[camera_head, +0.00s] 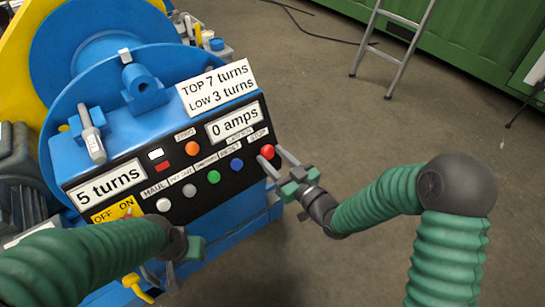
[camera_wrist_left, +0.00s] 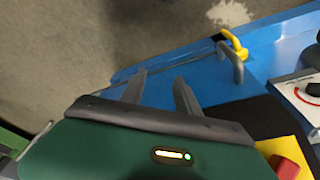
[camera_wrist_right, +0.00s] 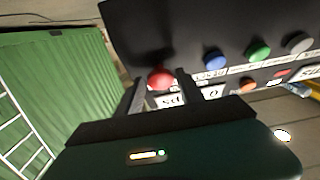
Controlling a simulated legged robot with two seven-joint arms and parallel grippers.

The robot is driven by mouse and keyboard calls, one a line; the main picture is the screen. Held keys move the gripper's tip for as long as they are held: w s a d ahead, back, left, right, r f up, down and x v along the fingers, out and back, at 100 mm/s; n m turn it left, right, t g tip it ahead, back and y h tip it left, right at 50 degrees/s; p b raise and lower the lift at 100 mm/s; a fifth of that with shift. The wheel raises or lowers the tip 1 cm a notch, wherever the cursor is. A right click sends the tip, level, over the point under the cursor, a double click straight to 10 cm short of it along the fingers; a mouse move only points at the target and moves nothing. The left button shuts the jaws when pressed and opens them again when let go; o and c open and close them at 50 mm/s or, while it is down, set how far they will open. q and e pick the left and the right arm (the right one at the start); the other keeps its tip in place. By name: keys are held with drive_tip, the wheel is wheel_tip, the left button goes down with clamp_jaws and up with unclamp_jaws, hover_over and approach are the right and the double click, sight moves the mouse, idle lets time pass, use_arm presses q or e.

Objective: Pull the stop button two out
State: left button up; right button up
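The red stop button (camera_head: 267,151) is at the right end of the lower button row on the black control panel. My right gripper (camera_head: 270,157) reaches it from the lower right, its fingertips close to the button. In the right wrist view, the red button (camera_wrist_right: 160,77) appears between the tips of the open right gripper (camera_wrist_right: 160,80); a small gap shows on each side, and I cannot tell how deep the fingers reach around it. My left gripper (camera_wrist_left: 160,80) is open and empty near the panel's lower left, partly hidden in the head view by its own wrist.
Blue (camera_head: 237,164), green (camera_head: 214,177) and white (camera_head: 163,204) buttons share the row, with an orange one (camera_head: 192,148) above. A yellow OFF/ON plate (camera_head: 115,210) lies by my left arm. Open floor and a ladder (camera_head: 405,40) are to the right.

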drive_tip(key=shift+o, duration=1.2)
drive_tip(key=shift+s+d, duration=0.1)
drive_tip(key=p+v, duration=0.8)
drive_tip(key=v, duration=0.8)
drive_tip(key=shift+s+d, duration=0.2)
drive_tip(key=shift+s, duration=0.1)
